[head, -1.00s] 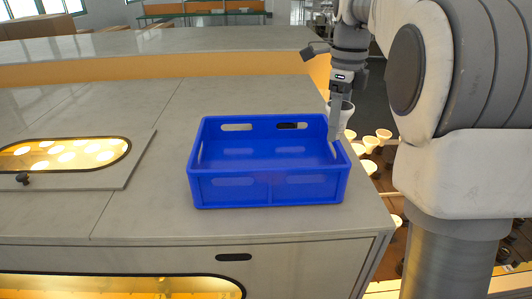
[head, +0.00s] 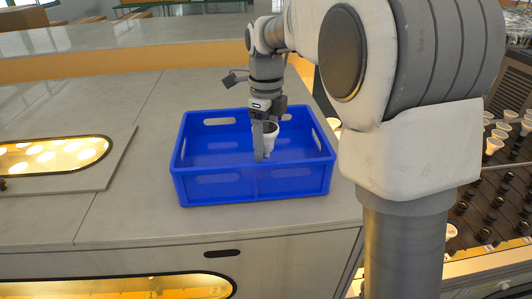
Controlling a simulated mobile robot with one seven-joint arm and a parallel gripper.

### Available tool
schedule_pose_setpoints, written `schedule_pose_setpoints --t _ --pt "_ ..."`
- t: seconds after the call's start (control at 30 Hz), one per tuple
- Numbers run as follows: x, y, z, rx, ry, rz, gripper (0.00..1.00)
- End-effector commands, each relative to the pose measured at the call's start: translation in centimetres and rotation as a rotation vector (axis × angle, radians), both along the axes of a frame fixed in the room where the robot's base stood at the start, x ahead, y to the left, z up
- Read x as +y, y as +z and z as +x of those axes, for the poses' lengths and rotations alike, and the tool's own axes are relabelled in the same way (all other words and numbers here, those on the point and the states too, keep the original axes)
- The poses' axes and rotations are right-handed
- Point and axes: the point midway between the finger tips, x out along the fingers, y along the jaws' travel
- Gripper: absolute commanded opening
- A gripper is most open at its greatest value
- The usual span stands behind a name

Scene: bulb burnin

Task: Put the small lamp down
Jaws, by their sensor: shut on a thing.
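My gripper (head: 264,140) points down over the right part of the blue crate (head: 215,188). It is shut on the small lamp (head: 268,131), a white cone-shaped bulb with a dark top edge, partly hidden behind the near finger. The lamp is at about the height of the crate's rim; I cannot tell whether it touches the floor inside. The crate is open on top, has handle slots, and the part of its inside that shows is empty.
The crate stands on a grey counter (head: 120,215) with free room to its left. A lit oval window (head: 60,153) is at the left. At the right, a dark rack (head: 490,205) holds several white lamps. My own arm hides much of the right side.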

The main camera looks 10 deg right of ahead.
Motion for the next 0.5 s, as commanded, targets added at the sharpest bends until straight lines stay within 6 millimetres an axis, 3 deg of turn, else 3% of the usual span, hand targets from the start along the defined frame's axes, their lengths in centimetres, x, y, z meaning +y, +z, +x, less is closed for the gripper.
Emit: schedule_pose_setpoints --t 0.23,0.5 --pt "0.0 -3.4 0.0 0.003 -0.002 -0.001 0.17" --pt "0.0 -3.8 0.0 0.001 -0.001 -0.001 0.17"
